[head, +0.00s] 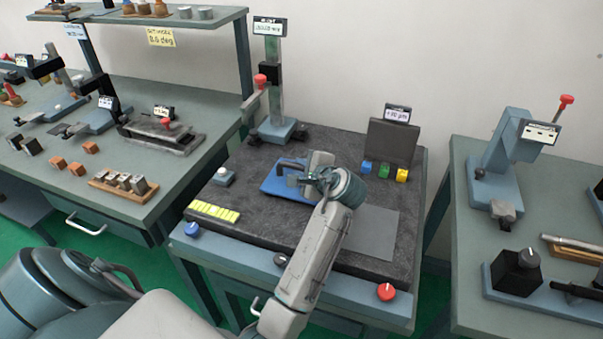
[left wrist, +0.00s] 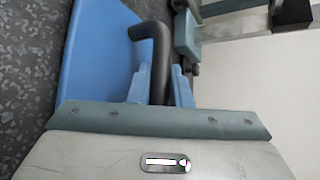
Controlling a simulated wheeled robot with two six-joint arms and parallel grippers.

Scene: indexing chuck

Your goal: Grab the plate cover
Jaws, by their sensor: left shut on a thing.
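The plate cover (head: 272,183) is a flat blue plate with a black bar handle (head: 291,163). It lies on the dark speckled stone slab (head: 270,220) of the middle bench. My left gripper (head: 298,178) reaches over its right part from the front and hides some of it. In the left wrist view the blue cover (left wrist: 95,50) fills the upper left, and my left gripper (left wrist: 162,88) is shut on its black handle (left wrist: 160,50), which runs between the two fingers. Anything under the cover is hidden. My right gripper is not in view.
A stand with a gauge (head: 273,80) rises behind the cover. Blue, green and yellow blocks (head: 384,170) stand at the back right, before a grey upright plate (head: 391,142). A grey sheet (head: 365,232) lies right.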

